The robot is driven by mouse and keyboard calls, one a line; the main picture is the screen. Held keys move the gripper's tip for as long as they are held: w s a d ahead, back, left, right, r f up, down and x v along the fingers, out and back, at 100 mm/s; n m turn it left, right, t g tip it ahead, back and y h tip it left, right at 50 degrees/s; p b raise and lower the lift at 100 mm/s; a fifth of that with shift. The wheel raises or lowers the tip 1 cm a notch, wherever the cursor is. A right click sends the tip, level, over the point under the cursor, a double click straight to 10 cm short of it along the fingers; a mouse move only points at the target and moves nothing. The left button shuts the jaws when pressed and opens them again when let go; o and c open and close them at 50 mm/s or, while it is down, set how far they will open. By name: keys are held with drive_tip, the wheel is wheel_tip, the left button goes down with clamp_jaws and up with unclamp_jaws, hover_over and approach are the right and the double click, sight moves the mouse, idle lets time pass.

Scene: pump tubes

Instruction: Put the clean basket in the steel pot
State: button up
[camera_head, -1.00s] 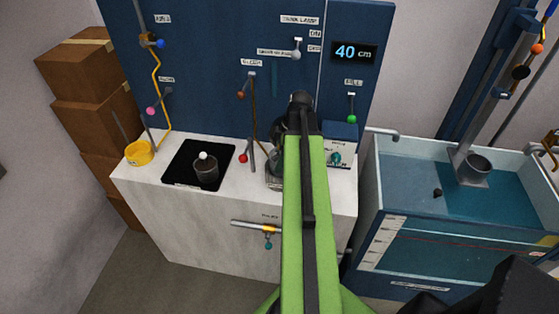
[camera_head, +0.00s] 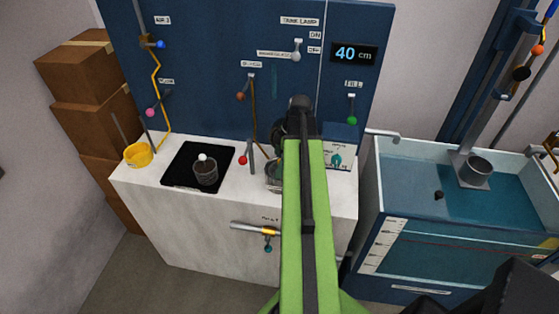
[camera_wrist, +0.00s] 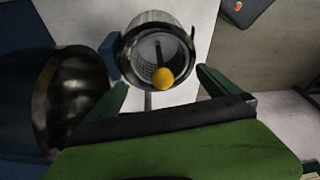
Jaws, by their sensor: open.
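In the wrist view, a perforated metal basket with a yellow ball knob (camera_wrist: 163,77) sits inside a round steel vessel (camera_wrist: 129,47). My gripper (camera_wrist: 162,80) is open, its two green fingers apart on either side of the knob's near side, holding nothing. A larger dark, shiny steel pot (camera_wrist: 84,90) stands left of the fingers. In the head view, a steel vessel (camera_head: 273,178) shows partly beside my green arm, which hides my gripper. Another dark basket with a white ball knob (camera_head: 205,173) stands on a black mat. I cannot tell from labels which basket is clean.
A yellow cup (camera_head: 138,156) stands at the counter's left end. A lever with a red knob (camera_head: 243,160) rises left of the steel vessel. The blue wall panel (camera_head: 215,95) carries levers and tubes. A water tank (camera_head: 425,205) stands to the right. The counter's front left is clear.

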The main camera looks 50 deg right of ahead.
drive_tip(key=shift+r+p, duration=0.5)
drive_tip(key=shift+r, duration=0.05)
drive_tip(key=p+v, duration=1.1)
drive_tip(key=v, duration=0.1)
drive_tip(key=shift+p, duration=0.35)
drive_tip(key=w+a+m+g, duration=0.15)
drive_tip(key=w+a, duration=0.35)
drive_tip(key=a, duration=0.6)
drive_tip(key=w+a+m, duration=0.3)
drive_tip(key=w+a, duration=0.3)
drive_tip(key=a, duration=0.5)
drive_tip(key=a+m+h, duration=0.2)
drive_tip(key=a+m, duration=0.2)
drive_tip(key=a, duration=1.6)
drive_tip(key=shift+w+a+f+g, duration=0.2)
drive_tip(key=shift+a+f+g, duration=0.15)
drive_tip(key=shift+f, duration=0.1)
